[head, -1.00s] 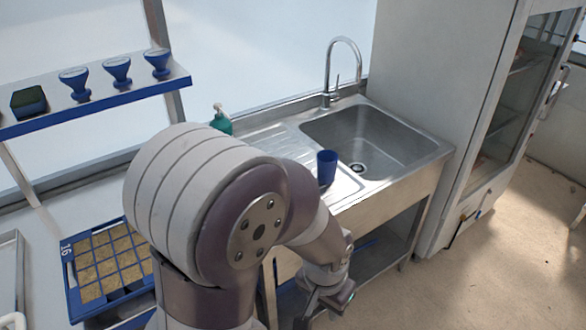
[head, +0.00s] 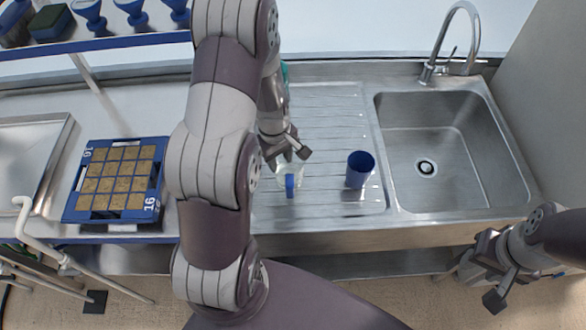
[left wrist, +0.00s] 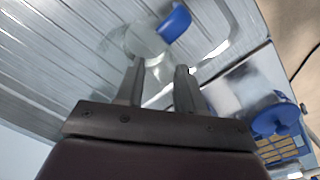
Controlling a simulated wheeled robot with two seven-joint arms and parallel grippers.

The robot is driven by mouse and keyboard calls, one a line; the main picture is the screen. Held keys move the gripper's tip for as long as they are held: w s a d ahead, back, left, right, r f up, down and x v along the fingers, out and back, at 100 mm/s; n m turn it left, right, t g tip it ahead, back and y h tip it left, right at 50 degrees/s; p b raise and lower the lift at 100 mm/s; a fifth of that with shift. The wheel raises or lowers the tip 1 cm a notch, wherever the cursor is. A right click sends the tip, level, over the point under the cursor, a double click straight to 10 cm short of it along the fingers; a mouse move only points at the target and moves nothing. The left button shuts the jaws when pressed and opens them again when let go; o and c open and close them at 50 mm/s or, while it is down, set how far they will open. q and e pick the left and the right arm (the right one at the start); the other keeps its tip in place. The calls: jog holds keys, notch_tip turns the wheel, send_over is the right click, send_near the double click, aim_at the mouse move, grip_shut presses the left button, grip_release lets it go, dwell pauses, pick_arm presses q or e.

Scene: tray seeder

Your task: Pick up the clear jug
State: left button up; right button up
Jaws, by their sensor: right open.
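The clear jug (head: 281,177) with its blue handle (head: 290,186) stands on the drainboard, partly hidden by my left gripper (head: 287,157). The left gripper is above and just behind the jug, with its fingers apart. In the left wrist view the fingers of the left gripper (left wrist: 160,68) are spread with nothing between them. There the clear jug (left wrist: 143,40) lies just beyond the fingertips, with its blue handle (left wrist: 174,23) on the far right side. My right gripper (head: 500,280) is open and empty in front of the counter.
A blue cup (head: 360,168) stands right of the jug, near the sink basin (head: 455,185). A blue seed tray (head: 150,215) lies on the left counter. A green bottle (head: 285,72) is partly hidden behind my left arm. Blue tools stand on the upper shelf (head: 150,39).

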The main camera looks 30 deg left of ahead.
aim_at(277, 175)
pick_arm(q)
jog(key=f, duration=0.1)
jog(key=s+f, duration=0.1)
jog(key=f, duration=0.1)
jog(key=s+a+f, duration=0.1)
jog(key=f, duration=0.1)
jog(key=shift+s+a, duration=0.1)
jog(key=shift+s, duration=0.1)
jog(key=shift+w+d+f, duration=0.2)
jog(key=shift+w+f, duration=0.35)
jog(key=shift+f, duration=0.1)
jog(key=shift+w+f, duration=0.1)
jog(key=shift+w, duration=0.15)
jog(key=shift+s, duration=0.2)
jog(key=c, duration=0.5)
jog(key=shift+s+r, duration=0.2)
grip_shut()
jog(key=shift+w, duration=0.2)
jog(key=shift+r, duration=1.5)
jog(key=s+d+r, duration=0.6)
jog(key=s+r, duration=0.2)
jog(key=s, duration=0.2)
pick_arm(e)
jog(key=shift+s+a+r, duration=0.1)
jog(key=shift+s+a, duration=0.2)
jog(key=shift+s, duration=0.5)
